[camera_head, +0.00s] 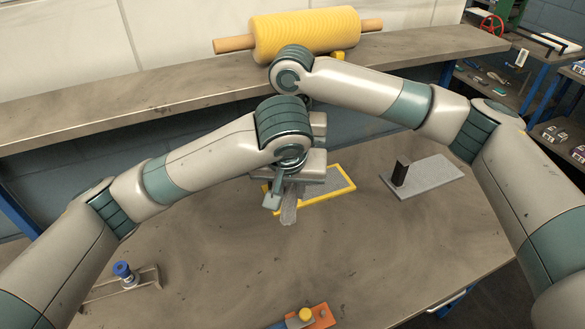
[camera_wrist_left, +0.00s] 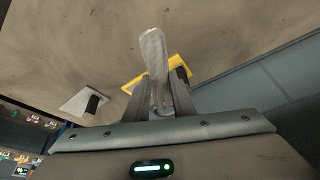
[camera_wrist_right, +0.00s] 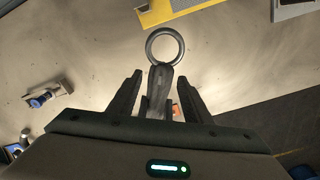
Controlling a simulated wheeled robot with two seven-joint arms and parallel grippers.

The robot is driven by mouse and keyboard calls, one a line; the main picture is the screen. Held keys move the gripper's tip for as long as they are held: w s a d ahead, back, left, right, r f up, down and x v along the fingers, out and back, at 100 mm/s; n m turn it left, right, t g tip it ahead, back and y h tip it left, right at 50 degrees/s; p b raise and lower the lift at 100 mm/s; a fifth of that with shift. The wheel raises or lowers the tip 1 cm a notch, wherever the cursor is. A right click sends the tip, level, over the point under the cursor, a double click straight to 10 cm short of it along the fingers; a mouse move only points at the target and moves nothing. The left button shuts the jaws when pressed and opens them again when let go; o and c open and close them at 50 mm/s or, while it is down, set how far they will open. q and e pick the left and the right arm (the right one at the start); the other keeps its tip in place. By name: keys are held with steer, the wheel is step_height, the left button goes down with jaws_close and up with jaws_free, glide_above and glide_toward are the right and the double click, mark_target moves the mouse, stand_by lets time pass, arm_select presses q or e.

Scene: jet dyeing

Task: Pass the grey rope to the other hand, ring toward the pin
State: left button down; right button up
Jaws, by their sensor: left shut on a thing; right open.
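The grey rope (camera_head: 289,214) hangs below my left gripper (camera_head: 284,190) over the table in the head view. In the left wrist view, that gripper (camera_wrist_left: 158,90) is shut on the rope (camera_wrist_left: 154,52), which extends out past the fingertips. In the right wrist view, my right gripper (camera_wrist_right: 160,82) is open, with the rope (camera_wrist_right: 160,78) between its spread fingers. The metal ring (camera_wrist_right: 165,46) at the rope's end lies just beyond those fingertips. The right gripper is mostly hidden behind the left arm in the head view. I cannot tell which object is the pin.
A yellow-framed tray (camera_head: 343,191) lies beneath the grippers. A grey plate (camera_head: 437,174) with a black block (camera_head: 400,173) is to the right. A blue-topped fixture (camera_head: 123,271) stands front left, an orange item (camera_head: 322,317) at the front. A yellow roll (camera_head: 305,34) rests on the back shelf.

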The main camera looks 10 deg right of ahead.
jaws_close()
arm_select(q)
steer(key=c, duration=1.4)
jaws_free()
steer(key=shift+r, duration=0.1)
steer(key=v, duration=1.1)
steer(key=shift+s+r, duration=0.2)
steer(key=shift+r, duration=0.15)
steer(key=shift+a+f, duration=0.1)
